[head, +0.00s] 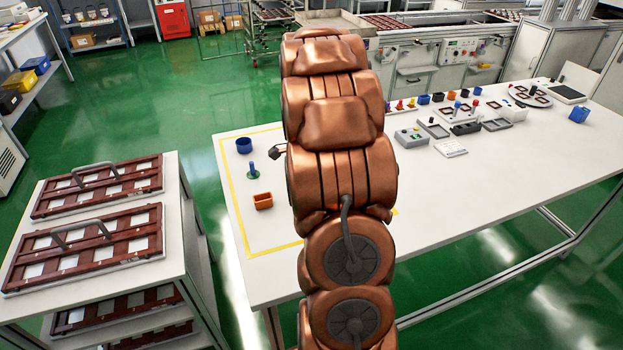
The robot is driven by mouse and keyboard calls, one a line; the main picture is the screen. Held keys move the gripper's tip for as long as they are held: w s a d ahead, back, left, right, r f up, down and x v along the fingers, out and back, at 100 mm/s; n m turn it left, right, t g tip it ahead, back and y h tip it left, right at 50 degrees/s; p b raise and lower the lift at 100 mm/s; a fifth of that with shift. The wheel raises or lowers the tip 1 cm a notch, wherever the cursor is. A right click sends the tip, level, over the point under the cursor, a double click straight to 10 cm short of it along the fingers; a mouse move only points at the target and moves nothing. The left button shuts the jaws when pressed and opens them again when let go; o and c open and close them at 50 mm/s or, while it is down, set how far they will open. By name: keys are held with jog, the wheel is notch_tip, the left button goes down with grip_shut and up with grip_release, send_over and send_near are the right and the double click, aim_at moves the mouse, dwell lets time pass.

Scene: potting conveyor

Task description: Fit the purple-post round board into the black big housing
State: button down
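I cannot pick out the purple-post round board for sure; several small parts with coloured posts (400,105) stand at the back of the white table, too small to tell apart. I cannot make out a black big housing for certain either. My arm crosses the middle of the view and hides part of the table.
A blue round housing (244,146) and an orange square housing (262,201) stand inside the yellow outline on the white table (480,190). Grey trays and fixtures (433,128) fill the table's back middle. A rack of brown panels (90,245) stands at left.

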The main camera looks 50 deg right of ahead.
jog(key=c, duration=1.1)
grip_release()
jog(key=shift+r+p, duration=0.5)
jog(key=shift+r, duration=3.1)
